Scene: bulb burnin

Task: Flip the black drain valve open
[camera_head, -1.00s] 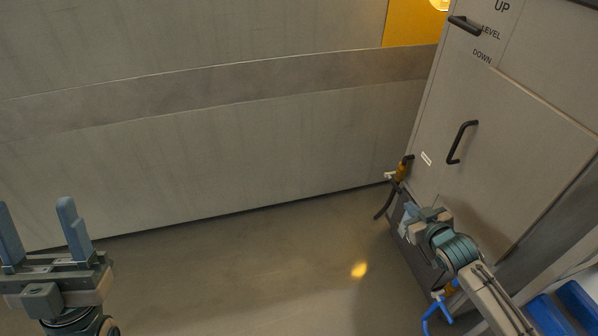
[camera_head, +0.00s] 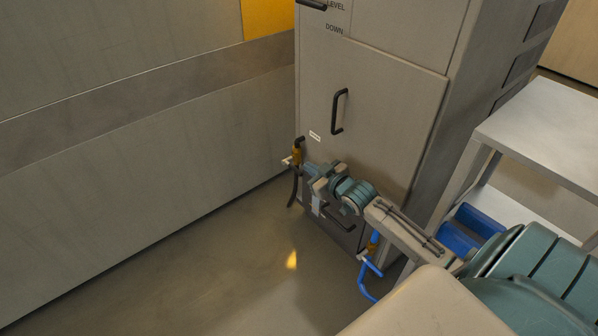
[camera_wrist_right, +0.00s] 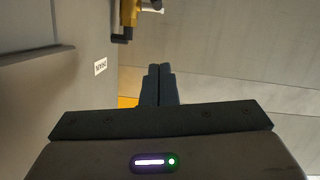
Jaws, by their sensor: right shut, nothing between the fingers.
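The drain valve is a brass fitting (camera_head: 296,155) with a black lever (camera_head: 300,139) on top, low on the left edge of the grey cabinet's front. A black hose (camera_head: 293,190) hangs below it. In the right wrist view the brass body (camera_wrist_right: 129,13) and black lever (camera_wrist_right: 121,38) show at the top, partly cut off by the frame. My right gripper (camera_head: 309,170) is just below and right of the valve. In the wrist view its fingers (camera_wrist_right: 158,70) are together and empty, apart from the lever. My left gripper is out of view.
A small label (camera_head: 315,136) is on the cabinet (camera_head: 390,75) beside the valve. A black door handle (camera_head: 339,111) juts out above my right arm. A blue hose (camera_head: 366,284) hangs to the lower right. A pale shelf (camera_head: 545,130) stands right. The floor in front is clear.

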